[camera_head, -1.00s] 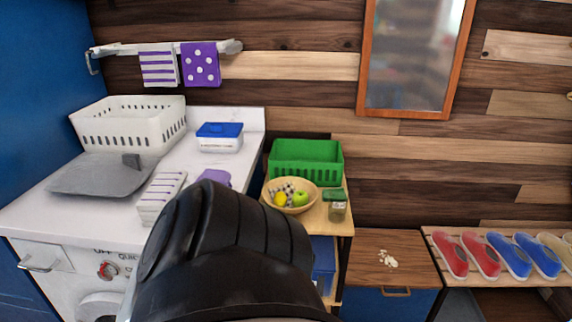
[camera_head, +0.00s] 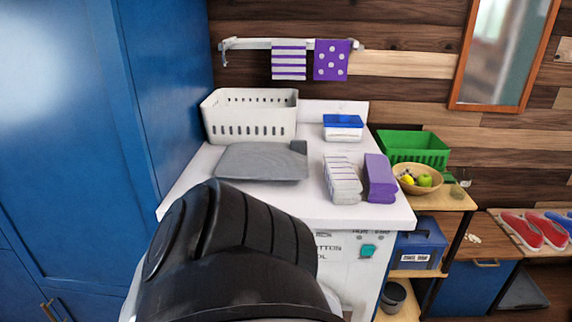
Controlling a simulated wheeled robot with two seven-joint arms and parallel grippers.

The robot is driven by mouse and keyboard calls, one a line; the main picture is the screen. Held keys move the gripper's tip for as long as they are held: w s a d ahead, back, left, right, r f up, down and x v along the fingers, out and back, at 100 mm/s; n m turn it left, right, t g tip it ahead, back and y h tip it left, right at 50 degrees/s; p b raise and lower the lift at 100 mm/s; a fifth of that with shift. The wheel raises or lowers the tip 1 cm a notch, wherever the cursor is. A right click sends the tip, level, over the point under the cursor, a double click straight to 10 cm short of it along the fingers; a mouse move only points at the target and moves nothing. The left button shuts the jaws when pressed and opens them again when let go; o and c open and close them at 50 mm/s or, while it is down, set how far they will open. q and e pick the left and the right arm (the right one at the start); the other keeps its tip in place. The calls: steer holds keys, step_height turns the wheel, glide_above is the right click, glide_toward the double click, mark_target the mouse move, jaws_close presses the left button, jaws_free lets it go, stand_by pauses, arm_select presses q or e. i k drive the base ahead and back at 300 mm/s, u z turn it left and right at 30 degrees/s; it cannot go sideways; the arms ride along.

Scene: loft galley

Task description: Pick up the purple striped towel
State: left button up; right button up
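A purple and white striped towel (camera_head: 289,60) hangs over a wall rail (camera_head: 255,44) in the head view, above the counter. Its stripes run across. To its right on the same rail hangs a purple towel with white dots (camera_head: 332,61). On the counter stand a folded white cloth stack with thin stripes (camera_head: 342,182) and, beside it, a folded purple one (camera_head: 379,178). A large black part of my own arm fills the lower middle of the view. Neither gripper's fingers can be seen.
The white counter (camera_head: 330,214) holds a white basket (camera_head: 250,117), a grey flat lid-like item (camera_head: 262,162) and a blue-lidded box (camera_head: 343,127). A green crate (camera_head: 413,148) and fruit bowl (camera_head: 420,187) stand right. A tall blue cabinet (camera_head: 60,130) bounds the left.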

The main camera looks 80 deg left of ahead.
mark_target(344, 186)
steer(key=k, duration=0.5)
steer(key=u, duration=1)
